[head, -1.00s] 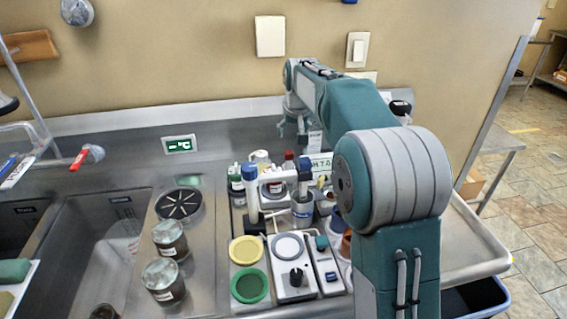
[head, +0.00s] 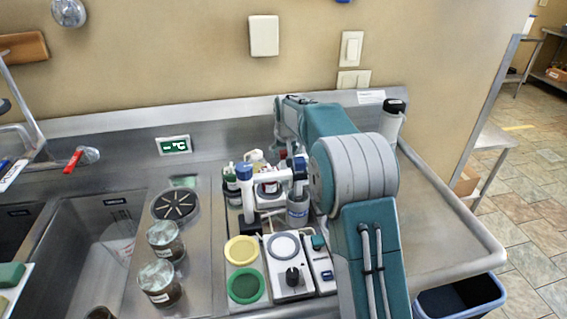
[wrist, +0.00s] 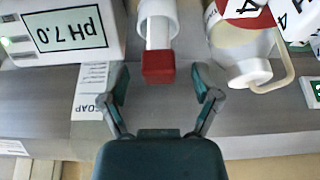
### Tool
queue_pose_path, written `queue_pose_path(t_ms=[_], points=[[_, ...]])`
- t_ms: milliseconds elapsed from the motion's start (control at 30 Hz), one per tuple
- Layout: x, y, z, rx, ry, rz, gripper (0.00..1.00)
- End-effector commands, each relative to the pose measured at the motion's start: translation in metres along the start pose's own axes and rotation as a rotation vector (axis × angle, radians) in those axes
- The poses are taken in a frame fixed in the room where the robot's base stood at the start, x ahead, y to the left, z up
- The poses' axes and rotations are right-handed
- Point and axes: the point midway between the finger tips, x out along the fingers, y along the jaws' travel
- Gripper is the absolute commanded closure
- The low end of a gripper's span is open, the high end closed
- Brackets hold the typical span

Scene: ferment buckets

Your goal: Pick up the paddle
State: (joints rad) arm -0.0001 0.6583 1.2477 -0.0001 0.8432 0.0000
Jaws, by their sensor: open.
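My gripper (wrist: 163,90) is open and empty in the wrist view, with its two teal fingers spread apart. A white shaft with a square red end (wrist: 158,60) shows beyond the fingertips, roughly centred between them and apart from both. I cannot tell whether it is the paddle or a capped bottle. No other clear paddle shape shows. In the head view my arm reaches over the crowded bench behind the dishes, and its gripper is too small and covered to make out well.
A pH 7.0 box (wrist: 68,32) and a handled container (wrist: 240,50) flank the red end. Jars (head: 166,240), a yellow dish (head: 242,250), a green dish (head: 246,285) and a knobbed device (head: 290,268) stand nearer. A sink (head: 92,250) lies left. The right-hand steel top (head: 435,215) is clear.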

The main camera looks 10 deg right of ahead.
Motion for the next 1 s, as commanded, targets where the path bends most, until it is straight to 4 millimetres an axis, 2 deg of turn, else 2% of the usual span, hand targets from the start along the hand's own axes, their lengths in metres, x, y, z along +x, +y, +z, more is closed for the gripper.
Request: queue_pose_path(t_ms=[67,267,300,367,400,433,467,833,1000], points=[[0.006,0.000,0.000,0.000,0.000,0.000,0.20],[0.006,0.000,0.000,0.000,0.001,0.000,0.20],[0.007,0.000,0.000,0.000,0.001,0.000,0.38],[0.007,0.000,0.000,0.000,0.001,0.000,0.65],[0.007,0.000,0.000,0.000,0.001,0.000,0.82],[0.007,0.000,0.000,0.000,0.001,0.000,0.94],[0.007,0.000,0.000,0.000,0.001,0.000,0.96],[0.005,0.000,-0.001,0.000,0.001,0.000,0.97],[-0.018,0.000,-0.011,0.000,0.004,0.000,0.97]])
